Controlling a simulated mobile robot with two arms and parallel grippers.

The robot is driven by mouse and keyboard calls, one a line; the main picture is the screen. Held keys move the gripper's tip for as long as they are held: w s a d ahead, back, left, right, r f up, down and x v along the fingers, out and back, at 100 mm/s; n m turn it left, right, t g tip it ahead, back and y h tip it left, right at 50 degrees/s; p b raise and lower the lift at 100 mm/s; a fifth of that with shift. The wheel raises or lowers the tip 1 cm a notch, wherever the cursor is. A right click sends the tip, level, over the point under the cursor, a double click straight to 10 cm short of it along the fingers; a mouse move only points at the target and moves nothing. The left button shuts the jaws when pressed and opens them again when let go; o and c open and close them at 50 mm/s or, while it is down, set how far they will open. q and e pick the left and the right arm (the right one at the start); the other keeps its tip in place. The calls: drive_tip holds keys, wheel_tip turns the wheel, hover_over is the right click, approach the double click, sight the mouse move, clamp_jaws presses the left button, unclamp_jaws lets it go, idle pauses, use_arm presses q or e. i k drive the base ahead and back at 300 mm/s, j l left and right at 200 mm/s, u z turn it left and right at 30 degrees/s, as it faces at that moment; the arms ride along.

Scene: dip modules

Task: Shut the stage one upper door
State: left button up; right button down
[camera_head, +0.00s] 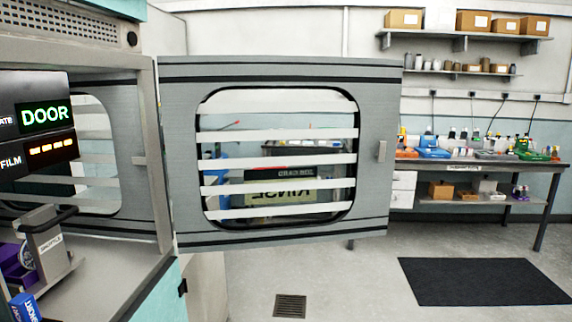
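The upper door (378,160) is a grey panel with a large rounded window crossed by several pale bars. It stands wide open, hinged at its left edge on the cabinet frame (147,150). A small light handle (382,151) sits near its free right edge. The cabinet opening to the left shows its inside floor. A display (45,115) at the left reads "DOOR" in green. Neither gripper is in view.
A workbench (480,163) with bottles and coloured items stands by the back wall, under shelves with boxes (404,19). A dark mat (480,281) and a drain grate (290,305) lie on the otherwise clear floor. A labelled holder (45,245) is at lower left.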

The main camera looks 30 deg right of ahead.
sight(371, 87)
drive_tip(key=l+z, duration=0.45)
drive_tip(key=i+l+z, duration=0.2)
drive_tip(key=l+z, duration=0.3)
drive_tip(key=i+l+z, duration=0.7)
drive_tip(key=i+z, duration=0.3)
drive_tip(key=i+u, duration=0.3)
drive_tip(key=i+l+u, duration=0.3)
drive_tip(key=i+u, duration=0.15)
drive_tip(key=u, duration=0.25)
drive_tip(key=i+u, duration=0.15)
drive_tip(key=u, duration=0.3)
drive_tip(key=i+u, duration=0.1)
drive_tip(key=u, duration=0.3)
drive_tip(key=i+l+u, duration=0.1)
drive_tip(key=u, duration=0.3)
drive_tip(key=i+l+u, duration=0.1)
drive_tip(key=l+u, duration=0.15)
drive_tip(key=u, duration=0.15)
drive_tip(key=i+l+u, duration=0.15)
drive_tip(key=u, duration=0.3)
drive_tip(key=i+l+u, duration=0.15)
drive_tip(key=u, duration=0.25)
drive_tip(key=i+l+u, duration=0.1)
drive_tip(key=u, duration=0.35)
drive_tip(key=l+u, duration=0.65)
drive_tip(key=u, duration=0.25)
drive_tip(key=i, duration=0.05)
